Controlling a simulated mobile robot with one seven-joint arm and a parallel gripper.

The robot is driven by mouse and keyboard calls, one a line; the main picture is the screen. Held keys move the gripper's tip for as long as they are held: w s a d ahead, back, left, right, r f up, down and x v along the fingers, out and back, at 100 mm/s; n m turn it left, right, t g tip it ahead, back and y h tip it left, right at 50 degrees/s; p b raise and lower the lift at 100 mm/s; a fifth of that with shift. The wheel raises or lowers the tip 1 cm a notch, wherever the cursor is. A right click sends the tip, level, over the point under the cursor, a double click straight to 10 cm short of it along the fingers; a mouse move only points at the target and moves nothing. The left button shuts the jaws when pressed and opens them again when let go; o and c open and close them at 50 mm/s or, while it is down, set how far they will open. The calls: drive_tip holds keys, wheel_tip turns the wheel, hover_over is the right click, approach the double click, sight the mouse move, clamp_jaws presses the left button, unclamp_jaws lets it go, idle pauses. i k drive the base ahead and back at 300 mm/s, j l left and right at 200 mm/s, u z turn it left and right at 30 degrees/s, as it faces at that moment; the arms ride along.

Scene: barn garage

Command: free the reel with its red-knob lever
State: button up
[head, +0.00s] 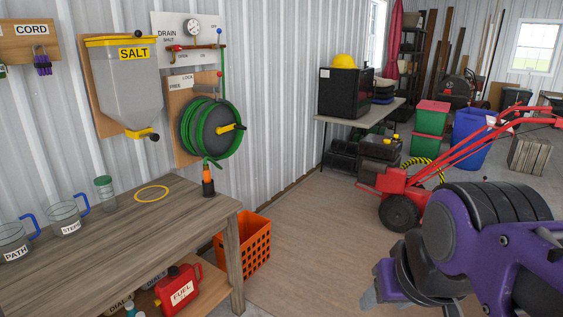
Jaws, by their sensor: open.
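The hose reel (207,132), wound with green hose, hangs on a wooden board on the corrugated wall. A yellow crank handle (231,128) sticks out from its front. Above the reel, a white plate (181,83) reads LOCK and FREE. A small red knob (219,74) shows just right of the plate, at the reel's top; its lever is too small to make out clearly. My gripper (408,299) is open at the bottom right, partly hidden by my purple arm. It is far from the reel, and I see nothing held in it.
A wooden bench (125,235) stands below the reel, bearing jugs and a yellow ring (152,194). The hose's orange nozzle (208,181) hangs at its far edge. An orange crate (247,244) and red tiller (405,195) stand on the floor. Floor between them is clear.

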sight(219, 74)
drive_tip(key=i+z, duration=0.4)
drive_tip(key=i, duration=0.7)
drive_tip(key=i+l+u, duration=0.15)
drive_tip(key=i, duration=0.4)
drive_tip(key=i+l+u, duration=0.15)
drive_tip(key=i, duration=0.45)
drive_tip(key=j, duration=0.05)
